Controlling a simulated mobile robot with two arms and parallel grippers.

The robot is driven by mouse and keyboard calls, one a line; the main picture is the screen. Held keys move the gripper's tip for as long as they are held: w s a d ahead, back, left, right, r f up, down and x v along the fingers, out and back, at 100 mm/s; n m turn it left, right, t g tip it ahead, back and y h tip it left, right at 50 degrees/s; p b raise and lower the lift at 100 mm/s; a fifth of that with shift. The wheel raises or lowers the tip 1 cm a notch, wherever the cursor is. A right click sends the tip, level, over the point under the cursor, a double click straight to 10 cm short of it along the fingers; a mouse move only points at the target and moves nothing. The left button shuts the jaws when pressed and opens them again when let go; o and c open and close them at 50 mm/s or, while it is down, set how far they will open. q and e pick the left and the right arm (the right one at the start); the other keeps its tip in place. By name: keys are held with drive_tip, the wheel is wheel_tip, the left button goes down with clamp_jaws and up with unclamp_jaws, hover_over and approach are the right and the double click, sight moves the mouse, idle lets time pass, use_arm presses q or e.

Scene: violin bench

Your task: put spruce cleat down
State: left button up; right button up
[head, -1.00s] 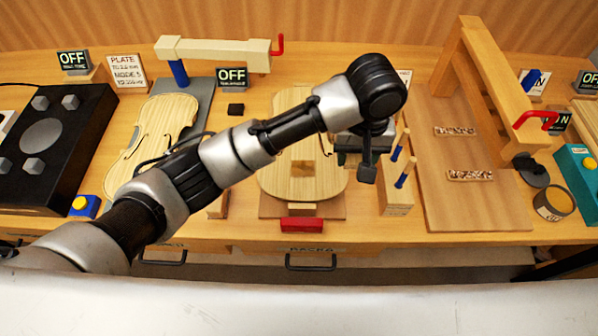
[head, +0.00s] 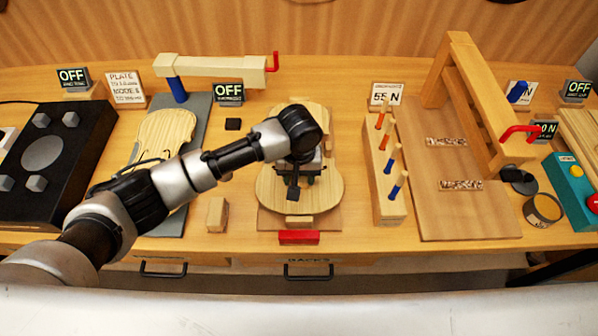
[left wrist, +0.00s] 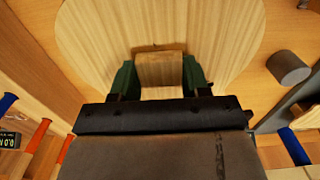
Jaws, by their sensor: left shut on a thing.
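My left gripper (head: 303,178) is over the lower half of a pale violin plate (head: 272,190) at the bench middle. In the left wrist view its two green fingers (left wrist: 160,76) are shut on a small wooden block, the spruce cleat (left wrist: 160,68). The plate's pale wood (left wrist: 205,30) lies right behind the cleat. I cannot tell whether the cleat touches the plate. In the head view my wrist hides the cleat. My right gripper is not in view.
A peg block (head: 389,195) with red and blue pegs stands right of the plate. A small wooden block (head: 217,214) sits left of it, and a red block (head: 299,237) in front. A wooden frame (head: 480,95) stands over a board (head: 440,215) farther right.

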use_arm(q)
drive_tip(key=o, duration=0.9)
drive_tip(key=shift+f, duration=0.15)
wheel_tip(320, 180, up, 12)
drive_tip(key=shift+r+b, duration=0.15)
drive_tip(key=shift+b, duration=0.35)
